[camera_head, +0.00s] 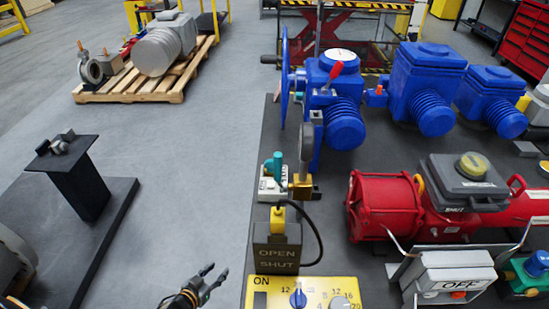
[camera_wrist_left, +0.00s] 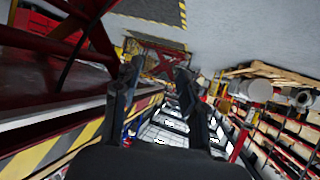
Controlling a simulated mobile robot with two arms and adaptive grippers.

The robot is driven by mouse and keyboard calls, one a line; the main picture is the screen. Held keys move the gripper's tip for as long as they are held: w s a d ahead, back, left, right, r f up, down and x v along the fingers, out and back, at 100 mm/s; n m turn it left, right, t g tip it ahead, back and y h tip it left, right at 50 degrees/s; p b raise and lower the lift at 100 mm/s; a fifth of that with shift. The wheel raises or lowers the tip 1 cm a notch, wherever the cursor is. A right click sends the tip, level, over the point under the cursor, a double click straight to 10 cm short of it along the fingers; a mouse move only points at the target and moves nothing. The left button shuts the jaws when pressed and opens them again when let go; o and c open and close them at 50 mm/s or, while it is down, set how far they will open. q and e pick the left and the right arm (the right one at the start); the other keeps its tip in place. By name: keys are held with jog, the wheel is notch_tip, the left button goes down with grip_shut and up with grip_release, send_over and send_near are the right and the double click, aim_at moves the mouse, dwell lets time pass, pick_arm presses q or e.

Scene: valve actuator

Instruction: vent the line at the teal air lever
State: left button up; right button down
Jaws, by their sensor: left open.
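The teal air lever (camera_head: 277,165) stands roughly upright on a small white block beside a brass fitting, near the left edge of the dark bench. My left gripper (camera_head: 214,274) is at the bottom of the head view, over the grey floor left of the yellow panel. It is well short of the lever, nearer to me and to its left, and not touching it. In the left wrist view the two fingers (camera_wrist_left: 158,78) are apart with nothing held between them. The lever cannot be made out in the wrist view. My right gripper is not in view.
A grey OPEN/SHUT box (camera_head: 277,248) with a black cable stands between the yellow switch panel (camera_head: 325,290) and the lever. A blue actuator with a handwheel (camera_head: 284,75) rises behind the lever. A red actuator (camera_head: 385,205) is to the right.

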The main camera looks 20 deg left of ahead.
aim_at(278, 164)
pick_arm(q)
jog(key=w+d+r+m+t+h, duration=0.1)
jog(key=w+r+m+t+h, duration=0.3)
jog(key=r, duration=1)
jog(key=w+r+m+g+h, duration=0.1)
jog(key=w+r+h, duration=0.5)
jog(key=r, duration=0.8)
jog(key=s+d+r+m+g+h, duration=0.1)
jog(key=d+r+m+g+h, duration=0.15)
jog(key=r, duration=0.35)
jog(key=s+d+r+m+g+h, duration=0.1)
jog(key=r+m+g+h, duration=0.1)
jog(key=r+m+g, duration=0.3)
jog(key=shift+n+t, duration=0.65)
jog(key=shift+n, duration=0.1)
jog(key=shift+r+p+x, duration=0.15)
jog(key=shift+p+x, duration=0.6)
jog(key=shift+x, duration=1.55)
jog(key=shift+r+p+x, duration=0.15)
jog(key=shift+p+x, duration=0.65)
jog(key=shift+x, duration=1.5)
jog(key=shift+r+p+x, duration=0.15)
jog(key=shift+p+x, duration=0.6)
jog(key=shift+x, duration=1.55)
jog(key=shift+w+a, duration=0.1)
jog(key=shift+c, duration=0.3)
grip_shut()
